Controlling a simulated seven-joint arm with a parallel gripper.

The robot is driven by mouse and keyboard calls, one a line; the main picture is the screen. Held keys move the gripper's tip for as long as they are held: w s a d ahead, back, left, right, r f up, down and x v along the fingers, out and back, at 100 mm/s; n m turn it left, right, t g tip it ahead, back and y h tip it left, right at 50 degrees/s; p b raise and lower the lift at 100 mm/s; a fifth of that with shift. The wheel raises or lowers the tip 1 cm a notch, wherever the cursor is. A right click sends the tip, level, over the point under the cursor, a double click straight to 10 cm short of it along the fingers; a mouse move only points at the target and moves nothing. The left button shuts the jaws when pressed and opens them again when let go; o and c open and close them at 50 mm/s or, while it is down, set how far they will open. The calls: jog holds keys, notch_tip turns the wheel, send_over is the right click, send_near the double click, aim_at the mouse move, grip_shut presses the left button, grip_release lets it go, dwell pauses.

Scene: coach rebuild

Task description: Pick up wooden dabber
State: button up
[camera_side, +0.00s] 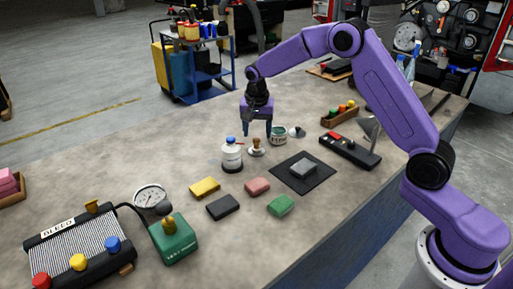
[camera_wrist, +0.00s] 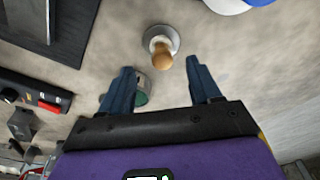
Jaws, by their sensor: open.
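The wooden dabber (camera_side: 257,143) stands upright, knob up, on a small pale round dish (camera_side: 257,152) on the bench. In the wrist view the dabber (camera_wrist: 162,58) is seen from above, with its dish's rim (camera_wrist: 174,37) around it. My gripper (camera_side: 258,132) points down just above and behind the dabber. Its blue fingers are apart and empty. In the wrist view my gripper (camera_wrist: 160,68) has the dabber's knob roughly centred between the fingertips, slightly beyond them. I see no contact.
A white bottle with a blue cap (camera_side: 231,157) stands close left of the dabber. A tin (camera_side: 279,136) stands close right; my finger partly covers it in the wrist view (camera_wrist: 141,98). A black mat (camera_side: 318,184) and coloured blocks lie in front.

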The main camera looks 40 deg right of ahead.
aim_at(256, 138)
jog(key=shift+w+d+f, duration=0.1)
jog(key=shift+w+f, duration=0.1)
jog(key=shift+f, duration=1.15)
jog(key=shift+w+d+f, duration=0.1)
jog(key=shift+w+f, duration=0.05)
jog(key=shift+f, duration=1.15)
jog(key=shift+c, duration=0.3)
jog(key=c, duration=1)
jog(key=shift+r, duration=0.1)
